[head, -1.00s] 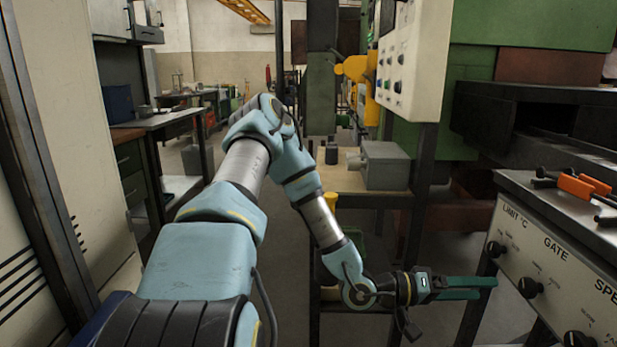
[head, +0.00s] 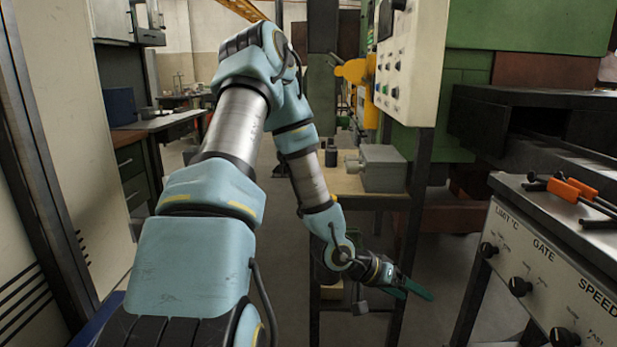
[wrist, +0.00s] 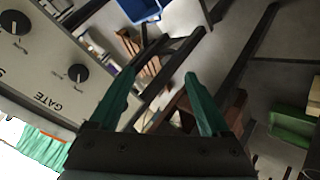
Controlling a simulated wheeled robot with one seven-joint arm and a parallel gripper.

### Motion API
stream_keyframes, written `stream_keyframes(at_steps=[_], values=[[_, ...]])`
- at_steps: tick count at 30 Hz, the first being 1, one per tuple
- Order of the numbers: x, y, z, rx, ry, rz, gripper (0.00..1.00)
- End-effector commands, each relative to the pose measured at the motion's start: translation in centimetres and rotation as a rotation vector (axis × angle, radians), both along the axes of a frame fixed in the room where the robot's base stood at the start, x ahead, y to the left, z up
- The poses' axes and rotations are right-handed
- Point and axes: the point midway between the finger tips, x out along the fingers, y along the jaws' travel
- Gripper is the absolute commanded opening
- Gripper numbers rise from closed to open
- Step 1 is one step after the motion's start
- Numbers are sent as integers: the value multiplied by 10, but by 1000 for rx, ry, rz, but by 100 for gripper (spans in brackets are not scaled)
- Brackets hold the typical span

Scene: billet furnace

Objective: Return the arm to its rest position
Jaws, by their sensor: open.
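My arm is raised in the middle of the head view, its elbow high and its forearm hanging down. My gripper (head: 415,286) is low, left of the control panel, and points down to the right. In the wrist view my gripper (wrist: 160,92) shows two green fingers set apart with nothing between them. No object is held.
The control panel (head: 545,270) with knobs stands at right, with orange-handled tools (head: 572,189) on top. A table (head: 350,184) with a grey box (head: 384,168) is behind my forearm. A blue bin (wrist: 140,10) shows in the wrist view. A cabinet (head: 75,150) stands close at left.

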Motion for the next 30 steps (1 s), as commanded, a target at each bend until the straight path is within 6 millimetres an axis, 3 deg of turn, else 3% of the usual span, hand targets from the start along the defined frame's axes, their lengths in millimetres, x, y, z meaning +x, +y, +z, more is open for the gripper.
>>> stream_keyframes(at_steps=[4,8,12,15,21,30], values=[[33,74,19,286,-65,96,81],[47,147,49,517,-68,209,81],[39,216,94,695,-8,344,81],[21,252,127,767,63,432,81],[-18,284,169,793,201,539,81],[-34,289,180,785,256,563,81]])
